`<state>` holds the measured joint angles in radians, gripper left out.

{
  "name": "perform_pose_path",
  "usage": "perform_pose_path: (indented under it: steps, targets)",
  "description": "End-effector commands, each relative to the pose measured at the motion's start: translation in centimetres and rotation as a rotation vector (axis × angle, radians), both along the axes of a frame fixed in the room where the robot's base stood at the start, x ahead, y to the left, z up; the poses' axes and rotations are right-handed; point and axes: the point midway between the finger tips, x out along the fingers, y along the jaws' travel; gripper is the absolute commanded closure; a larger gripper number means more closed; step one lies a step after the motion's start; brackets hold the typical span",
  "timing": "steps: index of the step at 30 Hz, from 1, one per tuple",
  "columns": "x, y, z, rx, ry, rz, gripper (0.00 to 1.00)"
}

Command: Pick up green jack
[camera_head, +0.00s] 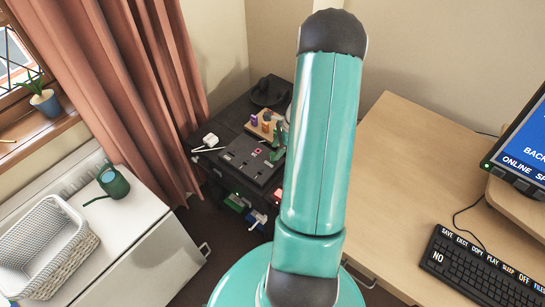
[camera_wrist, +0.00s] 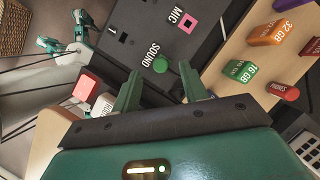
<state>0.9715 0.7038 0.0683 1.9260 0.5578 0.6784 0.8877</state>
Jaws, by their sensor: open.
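In the wrist view, a small round green piece (camera_wrist: 160,64) sits beside the SOUND label on a dark panel (camera_wrist: 205,48); it looks like the green jack, seen end-on. I cannot tell how far it stands out from the panel. My gripper (camera_wrist: 161,76) is open and empty. Its two green fingers appear on either side of the green piece, and the depth between them is unclear. In the head view, the panel (camera_head: 238,158) lies on a dark cabinet, and my arm hides part of that area.
A pink square (camera_wrist: 187,23) marks MIC on the panel. A wooden holder (camera_wrist: 232,48) at right bears an orange block (camera_wrist: 273,33), a green block (camera_wrist: 239,70) and a red cylinder (camera_wrist: 285,91). In the head view, a white plug (camera_head: 210,140) lies left of the panel.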

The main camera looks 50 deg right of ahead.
Motion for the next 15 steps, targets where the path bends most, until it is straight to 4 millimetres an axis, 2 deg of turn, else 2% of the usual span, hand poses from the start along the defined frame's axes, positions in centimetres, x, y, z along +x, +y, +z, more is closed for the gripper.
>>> perform_pose_path:
  steps: [7,15]
  targets:
    - [1.0,1.1,-3.4,0.003,0.001,0.001,0.56]
    - [1.2,1.3,-4.0,0.0,0.0,0.001,0.56]
